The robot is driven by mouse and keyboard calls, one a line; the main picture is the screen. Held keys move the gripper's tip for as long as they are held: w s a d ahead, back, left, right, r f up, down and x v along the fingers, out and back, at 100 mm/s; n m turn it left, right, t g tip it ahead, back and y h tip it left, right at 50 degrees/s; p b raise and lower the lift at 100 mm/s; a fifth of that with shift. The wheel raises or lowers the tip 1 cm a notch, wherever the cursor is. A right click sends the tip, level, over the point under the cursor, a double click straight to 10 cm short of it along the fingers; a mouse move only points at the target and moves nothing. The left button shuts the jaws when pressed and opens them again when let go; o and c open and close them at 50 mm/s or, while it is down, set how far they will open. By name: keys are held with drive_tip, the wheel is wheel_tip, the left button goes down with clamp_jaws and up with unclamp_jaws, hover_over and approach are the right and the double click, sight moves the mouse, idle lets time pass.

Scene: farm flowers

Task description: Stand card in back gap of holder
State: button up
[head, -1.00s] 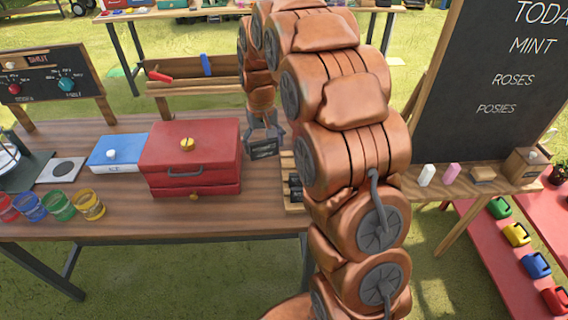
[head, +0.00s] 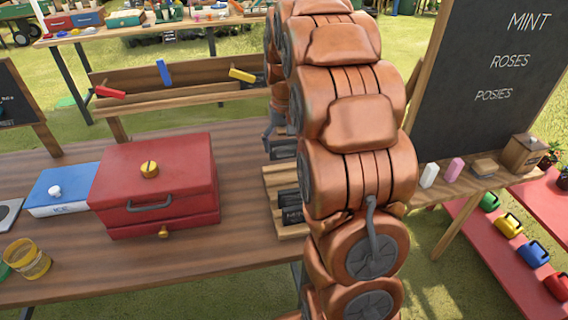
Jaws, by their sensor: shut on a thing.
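A wooden holder (head: 291,231) stands on the table just right of the red box, partly hidden behind my arm. Dark cards (head: 291,207) stand in its front part. My gripper (head: 279,145) is above the holder's back part, partly covered by my arm. It is shut on a dark card (head: 283,150), which hangs below the fingers close to the holder's back end. I cannot tell whether the card touches the holder or is inside a gap.
The red box (head: 150,190) with a yellow knob stands left of the holder. A blue box (head: 62,190) lies farther left. A wooden rack (head: 185,92) with coloured pieces runs behind. A chalkboard (head: 490,90) stands at right.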

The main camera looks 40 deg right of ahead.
sight(284, 158)
drive_tip(key=shift+a+f+p, duration=0.1)
drive_tip(key=shift+f+p, duration=0.4)
drive_tip(key=shift+f, duration=2.85)
drive_tip(key=shift+f, duration=0.15)
drive_tip(key=o, duration=0.9)
